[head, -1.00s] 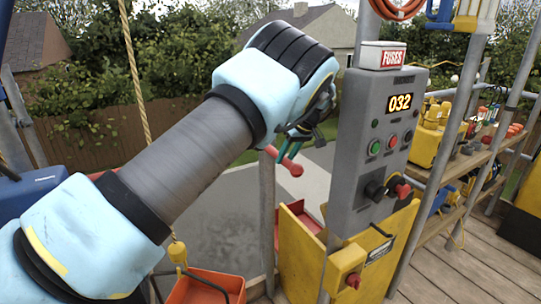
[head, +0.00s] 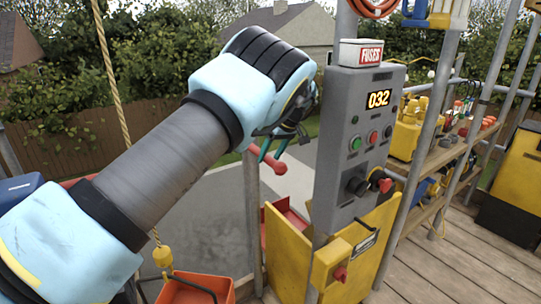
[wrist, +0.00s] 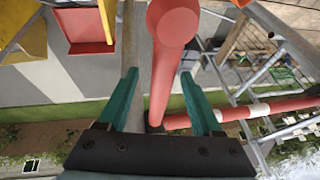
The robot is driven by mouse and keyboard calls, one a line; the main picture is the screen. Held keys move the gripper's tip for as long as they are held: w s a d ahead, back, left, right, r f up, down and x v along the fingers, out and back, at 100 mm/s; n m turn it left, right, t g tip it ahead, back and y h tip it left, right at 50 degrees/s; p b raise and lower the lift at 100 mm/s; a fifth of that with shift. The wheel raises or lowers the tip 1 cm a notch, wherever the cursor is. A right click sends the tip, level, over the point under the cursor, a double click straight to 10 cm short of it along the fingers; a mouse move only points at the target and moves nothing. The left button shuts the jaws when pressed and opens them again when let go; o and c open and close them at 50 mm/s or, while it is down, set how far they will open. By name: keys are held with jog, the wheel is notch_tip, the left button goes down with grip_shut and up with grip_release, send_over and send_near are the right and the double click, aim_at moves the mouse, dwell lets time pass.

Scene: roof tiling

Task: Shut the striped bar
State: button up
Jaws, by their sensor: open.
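In the wrist view a striped bar (wrist: 270,108), red with white bands, runs across the lower right. A plain red rod with a round end (wrist: 172,55) rises from near its left end; how the two join is hidden behind my gripper. My gripper (wrist: 159,75) is open, with one teal finger on each side of the red rod in the picture; I cannot tell whether they touch it. In the head view my gripper (head: 270,148) is just above the red rod's knob end (head: 268,162). My arm hides most of the bar there.
A grey control box (head: 355,150) showing 032 stands right of my gripper, with a yellow bin (head: 287,250) below it. A metal post (head: 253,220) stands close under my gripper. An orange tray (head: 195,290) is at the bottom. Wooden decking (head: 440,260) lies open at right.

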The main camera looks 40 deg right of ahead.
notch_tip(320, 180, up, 10)
jog(key=b, duration=0.3)
jog(key=shift+b, duration=0.3)
dwell(0.4)
